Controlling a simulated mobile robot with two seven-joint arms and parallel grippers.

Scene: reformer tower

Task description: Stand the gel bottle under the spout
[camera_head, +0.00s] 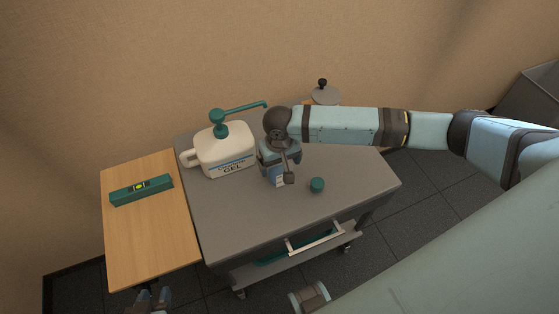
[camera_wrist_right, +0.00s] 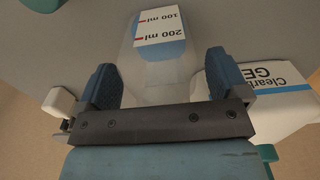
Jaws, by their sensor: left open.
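The gel bottle is a small clear bottle with a white 100/200 ml label (camera_head: 279,181); in the right wrist view the bottle (camera_wrist_right: 160,50) lies between the fingers. My right gripper (camera_head: 279,165) is around it, with a finger close on each side. Whether the fingers press on it cannot be told. The big white gel dispenser (camera_head: 225,154) stands on the grey cart left of the bottle. Its teal spout (camera_head: 243,107) reaches right, its tip near my right wrist. My left gripper (camera_head: 150,298) is open and empty, low at the picture's bottom edge.
A teal cap (camera_head: 317,185) sits on the grey cart (camera_head: 235,215), right of the bottle. A wooden table (camera_head: 150,240) at left holds a teal level (camera_head: 141,190). A round grey lid (camera_head: 325,95) shows behind my right arm. The cart's front part is clear.

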